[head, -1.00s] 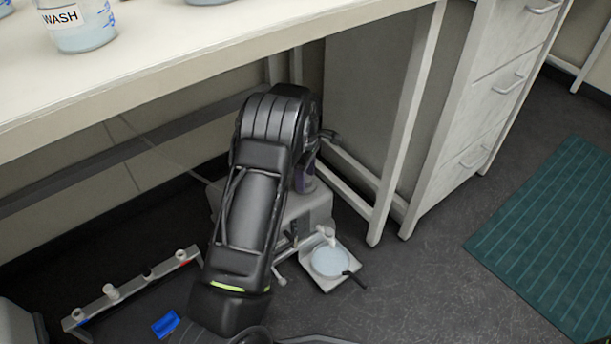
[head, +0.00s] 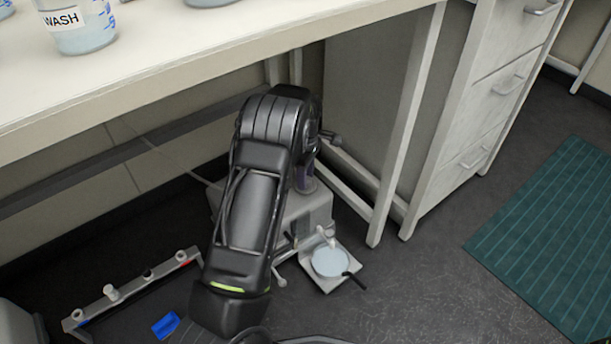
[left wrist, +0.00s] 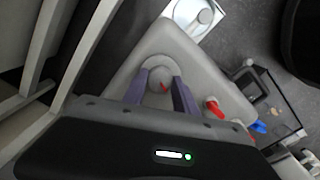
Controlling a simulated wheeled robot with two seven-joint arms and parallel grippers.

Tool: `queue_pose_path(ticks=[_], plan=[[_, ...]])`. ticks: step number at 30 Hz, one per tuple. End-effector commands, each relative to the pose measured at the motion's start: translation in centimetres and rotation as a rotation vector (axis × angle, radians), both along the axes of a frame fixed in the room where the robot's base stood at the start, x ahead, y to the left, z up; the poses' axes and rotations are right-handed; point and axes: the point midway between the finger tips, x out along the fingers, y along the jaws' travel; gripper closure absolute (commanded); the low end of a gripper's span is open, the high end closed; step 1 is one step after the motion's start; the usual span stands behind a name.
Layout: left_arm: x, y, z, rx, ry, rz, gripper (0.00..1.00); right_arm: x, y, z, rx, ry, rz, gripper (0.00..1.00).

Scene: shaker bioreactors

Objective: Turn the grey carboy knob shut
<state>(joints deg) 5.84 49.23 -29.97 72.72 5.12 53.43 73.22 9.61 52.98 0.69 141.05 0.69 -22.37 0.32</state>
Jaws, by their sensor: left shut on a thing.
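The grey carboy (left wrist: 180,48) stands on the floor below the bench. It also shows in the head view (head: 318,207), partly hidden behind my left arm. Its round grey knob (left wrist: 158,76) has a red mark that points to the upper right in the left wrist view. My left gripper (left wrist: 160,88) has its two purple fingers on either side of the knob and is shut on it. In the head view the left gripper (head: 305,178) shows only in part, and the knob is hidden. My right gripper is not in view.
A white bench (head: 200,80) overhangs the arm, with a leg (head: 405,130) close on the right. A small tray (head: 318,283) with a round pale dish lies in front of the carboy. A rail with fittings (head: 135,287) and a blue piece (head: 165,325) lie at left.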

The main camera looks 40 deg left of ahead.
Motion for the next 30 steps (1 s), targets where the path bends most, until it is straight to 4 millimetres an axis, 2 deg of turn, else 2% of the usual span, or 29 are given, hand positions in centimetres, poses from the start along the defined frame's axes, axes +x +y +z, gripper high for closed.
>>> queue_pose_path(ticks=[11,30], plan=[[0.0,0.0,0.3,0.0,0.001,-0.17,1.0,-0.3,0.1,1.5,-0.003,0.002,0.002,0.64],[0.0,0.0,0.1,-0.001,0.001,-0.754,1.0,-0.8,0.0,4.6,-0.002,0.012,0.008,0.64]])
